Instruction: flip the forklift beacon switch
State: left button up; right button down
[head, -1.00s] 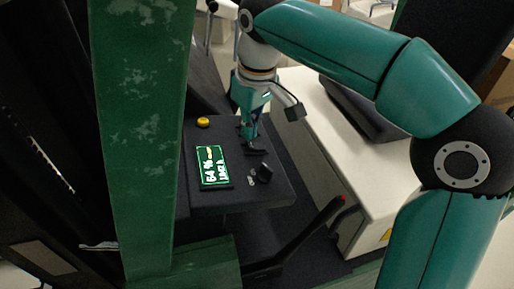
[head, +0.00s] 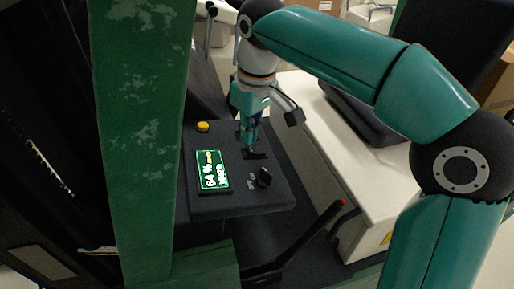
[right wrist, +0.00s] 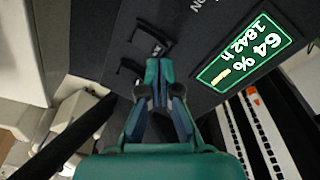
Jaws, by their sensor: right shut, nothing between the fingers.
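The dark control panel (head: 205,209) carries two small black switch plates beside my right gripper. One switch plate (head: 257,155) is at the fingertips, and it shows in the right wrist view with a small light lever (right wrist: 157,48). The other switch plate (head: 240,136) is farther back; it also shows in the right wrist view (right wrist: 130,67). My right gripper (head: 251,148) points down at the panel, shut and empty. In the right wrist view its tips (right wrist: 158,66) are close to the lever; whether they touch is unclear. I cannot read which switch is the beacon's. My left gripper is not in view.
A green post (head: 145,130) stands left. A black lever with a red tip (head: 341,203) rises in front, beside a pale housing (head: 375,185).

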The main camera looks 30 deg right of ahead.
aim_at(250, 149)
jog(key=shift+f+b, duration=0.9)
jog(key=shift+f, duration=0.3)
dwell(0.8)
jog(key=shift+r, duration=0.2)
notch_tip(250, 149, up, 5)
jog(key=p, duration=0.5)
jog(key=shift+f, duration=0.2)
jog(key=shift+r, duration=1.05)
